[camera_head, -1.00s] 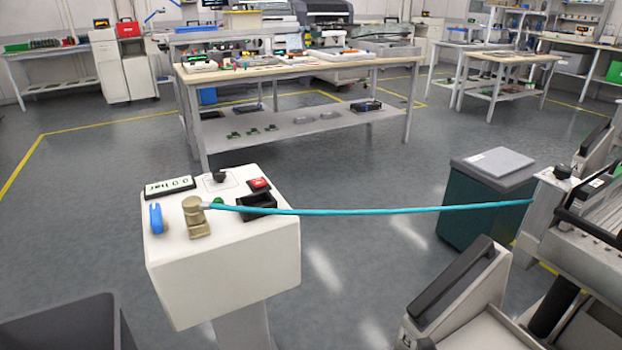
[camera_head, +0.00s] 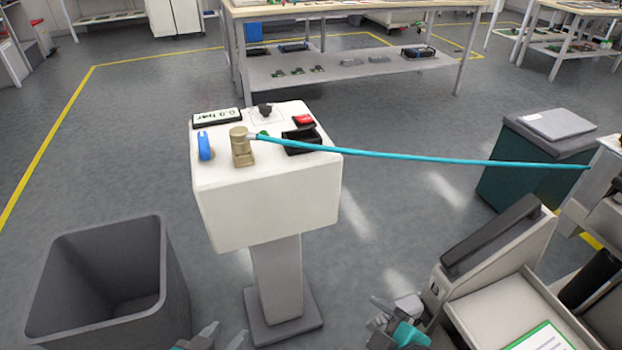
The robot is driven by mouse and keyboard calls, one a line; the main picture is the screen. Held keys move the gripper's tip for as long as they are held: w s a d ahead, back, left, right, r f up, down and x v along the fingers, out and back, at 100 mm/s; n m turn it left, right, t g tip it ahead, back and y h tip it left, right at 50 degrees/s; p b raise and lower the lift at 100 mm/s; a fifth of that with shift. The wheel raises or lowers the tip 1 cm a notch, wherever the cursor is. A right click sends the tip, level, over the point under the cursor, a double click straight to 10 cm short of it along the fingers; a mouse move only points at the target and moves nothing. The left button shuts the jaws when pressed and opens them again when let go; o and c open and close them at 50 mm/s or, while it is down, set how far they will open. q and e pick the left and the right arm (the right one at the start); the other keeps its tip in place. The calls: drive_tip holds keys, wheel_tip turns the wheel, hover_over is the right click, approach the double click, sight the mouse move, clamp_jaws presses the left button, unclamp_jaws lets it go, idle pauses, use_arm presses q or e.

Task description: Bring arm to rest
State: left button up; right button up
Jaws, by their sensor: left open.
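My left gripper (camera_head: 225,334) shows at the bottom edge, between the grey bin and the pedestal's foot. Its two fingertips are apart, with nothing seen between them; the rest of it is cut off by the frame. My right gripper (camera_head: 388,314) shows at the bottom, right of the pedestal and beside the grey machine part. It is small and partly cut off, and I cannot tell how its fingers stand. Neither gripper touches the white control pedestal (camera_head: 265,205).
A teal hose (camera_head: 450,158) runs from the brass fitting (camera_head: 241,147) on the pedestal to the equipment at right. A grey bin (camera_head: 62,270) stands at left. A dark green cabinet (camera_head: 530,180) stands at right. Floor behind the pedestal is clear up to the workbench (camera_head: 375,68).

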drive_tip(key=s+d+m+t+h, duration=0.25)
drive_tip(key=d+m, duration=0.25)
drive_tip(key=m, duration=0.4)
use_arm(q)
drive_tip(key=s+a+r+p, duration=0.1)
drive_tip(key=a+r+p, duration=0.2)
drive_tip(key=r+p, duration=0.8)
drive_tip(key=p, duration=0.4)
drive_tip(key=shift+s+r+y, duration=0.15)
drive_tip(key=shift+s+y, duration=0.05)
drive_tip(key=shift+y, duration=0.2)
use_arm(e)
drive_tip(key=d+r+m+h, duration=0.1)
drive_tip(key=d+r, duration=0.2)
drive_tip(key=r, duration=0.8)
drive_tip(key=shift+s+r+g, duration=0.15)
drive_tip(key=shift+s+g, duration=0.1)
drive_tip(key=shift+g, duration=0.2)
use_arm(q)
drive_tip(key=shift+s, duration=0.1)
